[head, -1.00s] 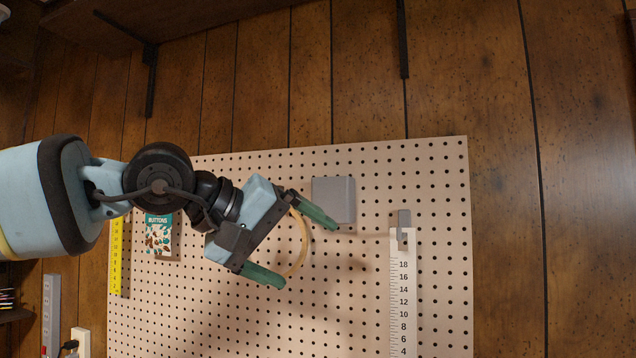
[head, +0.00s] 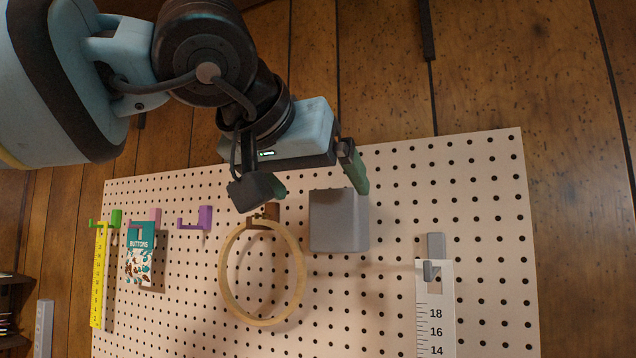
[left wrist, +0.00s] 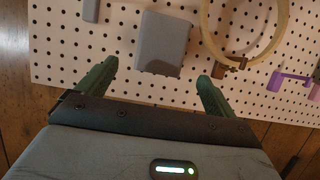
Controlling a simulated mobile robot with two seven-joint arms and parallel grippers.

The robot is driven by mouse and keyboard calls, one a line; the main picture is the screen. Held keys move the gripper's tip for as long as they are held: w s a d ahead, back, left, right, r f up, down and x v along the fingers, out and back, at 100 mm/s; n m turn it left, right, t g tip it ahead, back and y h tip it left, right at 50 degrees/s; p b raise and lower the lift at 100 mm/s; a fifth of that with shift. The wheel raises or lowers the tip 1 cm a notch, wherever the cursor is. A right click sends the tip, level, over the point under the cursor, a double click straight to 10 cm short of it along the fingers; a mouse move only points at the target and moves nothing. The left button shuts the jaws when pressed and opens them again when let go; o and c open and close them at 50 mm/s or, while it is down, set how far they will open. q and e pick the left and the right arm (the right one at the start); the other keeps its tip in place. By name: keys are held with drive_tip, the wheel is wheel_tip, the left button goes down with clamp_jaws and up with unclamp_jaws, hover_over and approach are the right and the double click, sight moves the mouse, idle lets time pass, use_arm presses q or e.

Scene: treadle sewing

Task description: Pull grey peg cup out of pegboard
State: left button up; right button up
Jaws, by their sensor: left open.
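The grey peg cup (head: 338,221) is a plain box fixed on the beige pegboard (head: 400,180), to the right of a round wooden hoop. My left gripper (head: 318,186) is open and empty, just above the cup in the head view. One green finger is above the cup's right side and the other is near the top of the hoop. In the left wrist view the grey cup (left wrist: 163,43) lies beyond and between the two green fingertips of my left gripper (left wrist: 158,72), with no contact visible. My right gripper is not in view.
The wooden hoop (head: 226,283) hangs on a brown hook close left of the cup. A white ruler (head: 435,300) hangs on a grey hook to the right. Further left are a purple hook (head: 204,218), a buttons packet (head: 141,255) and a yellow ruler (head: 98,280).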

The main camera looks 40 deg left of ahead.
sight(331, 206)
use_arm(q)
drive_tip(key=shift+w+a+f, duration=0.1)
drive_tip(key=shift+w+f, duration=0.1)
drive_tip(key=shift+w, duration=0.1)
drive_tip(key=x, duration=0.5)
drive_tip(key=shift+w, duration=0.1)
drive_tip(key=shift+x, duration=0.9)
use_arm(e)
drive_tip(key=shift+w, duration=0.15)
